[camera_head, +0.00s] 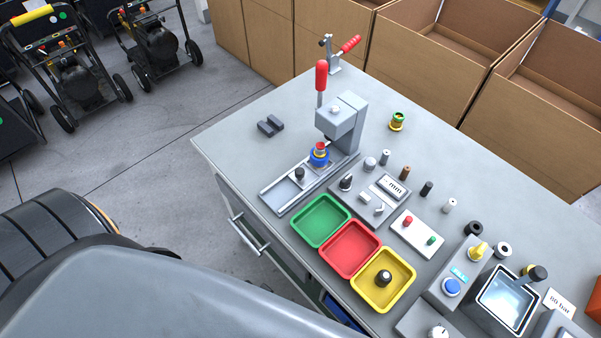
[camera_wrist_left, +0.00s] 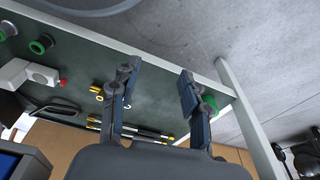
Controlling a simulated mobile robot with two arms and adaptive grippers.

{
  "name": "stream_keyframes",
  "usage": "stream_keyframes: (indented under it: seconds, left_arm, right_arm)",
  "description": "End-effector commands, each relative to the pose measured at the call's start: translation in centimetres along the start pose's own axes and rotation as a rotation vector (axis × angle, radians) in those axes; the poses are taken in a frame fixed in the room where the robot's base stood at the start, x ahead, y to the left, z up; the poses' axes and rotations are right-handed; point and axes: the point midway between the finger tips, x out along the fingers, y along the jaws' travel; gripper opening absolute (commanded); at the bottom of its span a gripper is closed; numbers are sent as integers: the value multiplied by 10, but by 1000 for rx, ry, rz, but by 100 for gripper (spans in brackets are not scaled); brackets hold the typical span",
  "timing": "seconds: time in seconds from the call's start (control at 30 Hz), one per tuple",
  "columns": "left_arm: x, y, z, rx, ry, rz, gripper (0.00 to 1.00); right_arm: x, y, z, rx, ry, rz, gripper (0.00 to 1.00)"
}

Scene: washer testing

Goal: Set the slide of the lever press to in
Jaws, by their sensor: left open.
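The lever press (camera_head: 349,122) stands on the grey bench in the head view, its red-handled lever (camera_head: 321,76) pointing up. Its slide (camera_head: 300,174), with a black knob, lies in a pale rail (camera_head: 277,197) running from the press toward the front left. A blue nest (camera_head: 319,158) holding a red and yellow part sits at the press end, close below the press head; the rail's front end is bare. I cannot tell whether the slide is fully in. My left gripper (camera_wrist_left: 158,80) shows only in the left wrist view, open and empty, away from the press. My right gripper is out of view.
Green (camera_head: 321,220), red (camera_head: 350,248) and yellow (camera_head: 383,280) trays stand in front of the press. A dark grey block (camera_head: 270,125) lies left of it. A red-handled clamp (camera_head: 337,53) stands behind. Cardboard boxes (camera_head: 430,80) line the bench's back. The bench's left corner is clear.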

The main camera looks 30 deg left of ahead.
Motion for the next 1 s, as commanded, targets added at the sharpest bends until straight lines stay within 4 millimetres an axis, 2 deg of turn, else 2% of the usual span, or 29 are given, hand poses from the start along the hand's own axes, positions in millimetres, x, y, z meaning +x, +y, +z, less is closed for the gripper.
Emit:
stream_keyframes:
  seconds: [0.03,0.1,0.33,0.5,0.67,0.73,0.8,0.9,1.0]
  left_arm:
    - [-10,-1,-16,-2,18,-2,46]
    - [-30,-2,-36,-6,32,-3,46]
    - [-111,-6,-81,-14,76,-9,46]
    - [-168,-9,-95,-19,101,-14,46]
    - [-212,-12,-99,-20,123,-23,46]
    - [-230,-19,-101,-16,146,-47,46]
    - [-250,-38,-108,-3,196,-116,46]
    - [-275,-89,-132,51,326,-307,46]
    - [-300,-130,-158,128,451,-480,46]
  right_arm:
    - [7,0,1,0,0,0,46]
    - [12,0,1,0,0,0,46]
    - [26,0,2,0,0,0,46]
    - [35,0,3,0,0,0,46]
    - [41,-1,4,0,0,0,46]
    - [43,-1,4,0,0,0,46]
    - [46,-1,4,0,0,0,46]
    - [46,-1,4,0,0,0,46]
    - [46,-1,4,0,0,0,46]
